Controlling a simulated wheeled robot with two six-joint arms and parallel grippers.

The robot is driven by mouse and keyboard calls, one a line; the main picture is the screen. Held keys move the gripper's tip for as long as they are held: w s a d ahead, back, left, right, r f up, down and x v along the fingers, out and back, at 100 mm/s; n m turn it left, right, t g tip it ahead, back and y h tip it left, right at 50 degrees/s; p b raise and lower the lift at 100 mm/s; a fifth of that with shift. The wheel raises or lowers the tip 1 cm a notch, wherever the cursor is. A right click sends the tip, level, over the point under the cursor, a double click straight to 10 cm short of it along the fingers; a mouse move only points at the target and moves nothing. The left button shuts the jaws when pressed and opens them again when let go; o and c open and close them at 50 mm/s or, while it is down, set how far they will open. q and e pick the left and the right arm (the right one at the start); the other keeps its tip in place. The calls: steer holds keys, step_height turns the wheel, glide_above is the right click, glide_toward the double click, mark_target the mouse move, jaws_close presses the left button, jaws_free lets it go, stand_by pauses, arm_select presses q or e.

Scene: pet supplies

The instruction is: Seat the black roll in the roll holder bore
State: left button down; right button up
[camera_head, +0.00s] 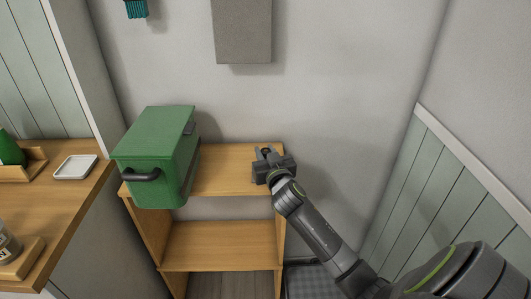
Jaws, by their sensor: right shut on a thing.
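My right gripper (265,153) is over the right end of the top board of a wooden shelf unit (235,165), close to the back wall. Its fingers point away toward the wall and are shut on a small dark thing, which I take to be the black roll (265,151). Most of the roll is hidden by the fingers and the gripper body. I cannot pick out the roll holder or its bore; it may be hidden behind the gripper. My left gripper is not in view.
A green lidded box (158,150) with a dark handle stands on the shelf's left part. A grey box (242,30) hangs on the wall above. A wooden counter (75,200) at left carries a white dish (75,167). The board between box and gripper is clear.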

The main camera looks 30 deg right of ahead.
steer(key=shift+f+b, duration=0.7)
steer(key=shift+f, duration=0.1)
steer(key=o, duration=1.1)
steer(key=shift+c, duration=0.2)
